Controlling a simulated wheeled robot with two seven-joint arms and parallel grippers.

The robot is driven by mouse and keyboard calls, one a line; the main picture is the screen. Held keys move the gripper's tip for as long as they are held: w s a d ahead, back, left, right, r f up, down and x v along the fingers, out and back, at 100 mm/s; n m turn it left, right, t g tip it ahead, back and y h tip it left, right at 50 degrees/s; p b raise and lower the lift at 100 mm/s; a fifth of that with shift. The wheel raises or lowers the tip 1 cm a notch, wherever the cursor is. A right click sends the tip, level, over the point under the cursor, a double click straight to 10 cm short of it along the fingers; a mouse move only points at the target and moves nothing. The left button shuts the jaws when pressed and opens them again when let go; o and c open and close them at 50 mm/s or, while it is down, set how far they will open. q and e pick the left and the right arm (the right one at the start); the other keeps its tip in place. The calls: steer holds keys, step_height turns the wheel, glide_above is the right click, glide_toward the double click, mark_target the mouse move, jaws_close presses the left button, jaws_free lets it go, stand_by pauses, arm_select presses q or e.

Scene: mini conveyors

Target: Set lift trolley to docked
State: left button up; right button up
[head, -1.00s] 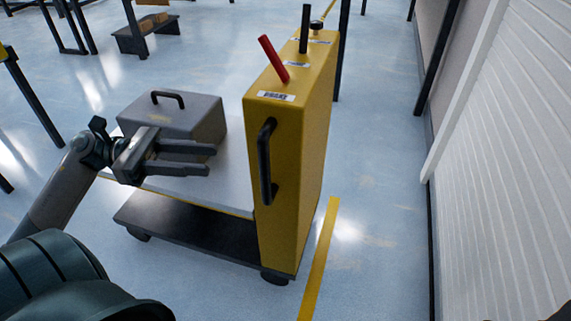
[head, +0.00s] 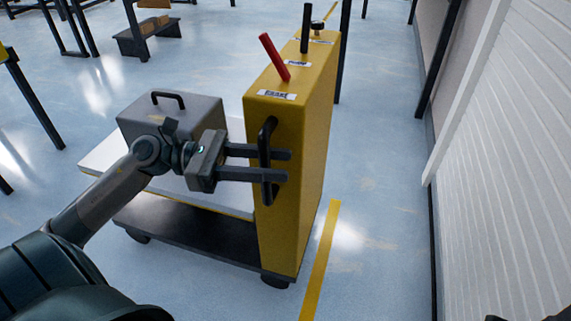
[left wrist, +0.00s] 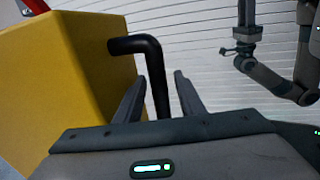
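The lift trolley has a tall yellow body (head: 300,215) with a black handle (head: 266,135) on its near side. A red lever (head: 274,57), a black lever (head: 305,28) and a black knob (head: 317,27) stand on its labelled top. The red lever leans left; the black one is upright. My left gripper (head: 288,165) is at the handle, its fingers spread. In the left wrist view the handle's bar (left wrist: 157,80) stands between the fingers, with gaps showing on both sides. My right gripper (left wrist: 246,13) shows small at the top right there, its fingers unclear.
A grey case (head: 195,110) with a black grip sits on the trolley's white deck (head: 100,160), above a dark wheeled base (head: 190,238). A yellow floor line (head: 320,262) runs beside the trolley. A white slatted wall (head: 510,170) is at the right, with free floor between.

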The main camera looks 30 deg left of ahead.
arm_select(q)
steer(key=shift+x, duration=1.25)
steer(key=shift+c, duration=0.6)
jaws_close()
steer(key=shift+a, duration=0.1)
